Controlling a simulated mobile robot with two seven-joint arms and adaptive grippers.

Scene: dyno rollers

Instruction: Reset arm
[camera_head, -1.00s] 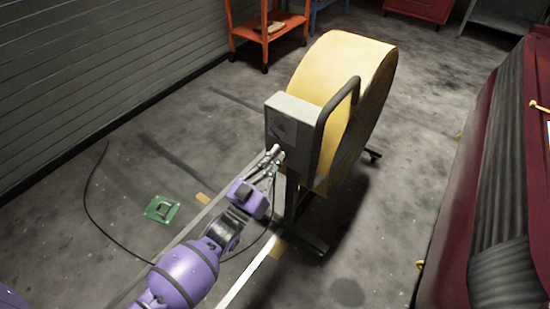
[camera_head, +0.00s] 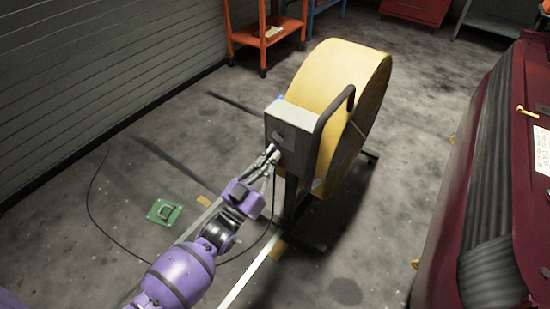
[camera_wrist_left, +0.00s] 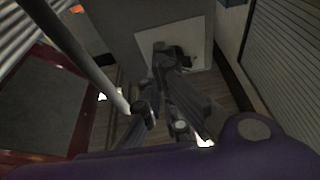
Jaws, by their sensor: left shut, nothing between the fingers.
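My left arm comes in from the bottom of the head view. My left gripper (camera_head: 274,152) is shut and empty, its tips close to the front of the grey control box (camera_head: 292,133) on the yellow drum fan (camera_head: 345,85). Whether the tips touch the box, I cannot tell. In the left wrist view the shut fingers (camera_wrist_left: 168,58) point at a pale panel (camera_wrist_left: 188,58) on the box, which is dark and partly hidden by them. My right gripper is not in view.
A dark red car (camera_head: 450,245) stands at right. An orange cart (camera_head: 262,38) stands behind.

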